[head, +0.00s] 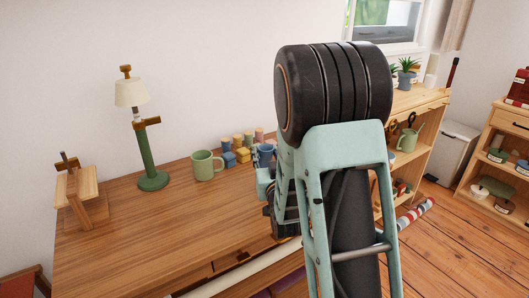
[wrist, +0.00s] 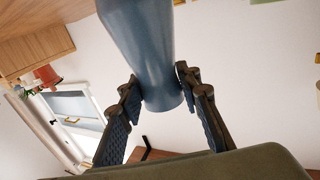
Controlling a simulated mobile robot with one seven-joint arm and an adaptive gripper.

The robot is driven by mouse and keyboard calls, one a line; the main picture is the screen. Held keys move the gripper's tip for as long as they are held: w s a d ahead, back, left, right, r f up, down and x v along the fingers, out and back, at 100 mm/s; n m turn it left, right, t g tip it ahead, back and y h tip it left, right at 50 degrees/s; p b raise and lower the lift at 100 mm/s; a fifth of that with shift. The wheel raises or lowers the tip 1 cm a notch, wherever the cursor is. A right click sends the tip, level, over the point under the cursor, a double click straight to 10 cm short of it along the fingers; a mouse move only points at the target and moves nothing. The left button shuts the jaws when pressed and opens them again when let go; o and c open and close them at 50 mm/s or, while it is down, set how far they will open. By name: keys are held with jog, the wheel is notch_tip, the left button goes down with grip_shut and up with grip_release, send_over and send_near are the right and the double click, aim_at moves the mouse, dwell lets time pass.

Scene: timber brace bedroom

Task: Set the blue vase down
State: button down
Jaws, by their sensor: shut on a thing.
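The blue vase (wrist: 145,50) fills the upper middle of the wrist view, its top cut off by the frame edge. My gripper (wrist: 160,90) is shut on it, with one dark finger on each side near the end of the vase. In the head view my arm hides most of the gripper. A small blue shape (head: 265,153) shows just left of my arm there, over the back of the wooden desk (head: 130,240); I cannot tell whether it is the vase. Whether the vase touches any surface is hidden.
A green mug (head: 203,166), a green lamp (head: 150,160) and a small wooden stand (head: 76,195) are on the desk. Several coloured blocks (head: 240,146) sit at its back. The desk's front left and middle are clear. A shelf (head: 420,100) stands right of my arm.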

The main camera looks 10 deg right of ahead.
jog(key=shift+f+b, duration=0.1)
jog(key=shift+b, duration=0.2)
jog(key=c, duration=1.4)
grip_release()
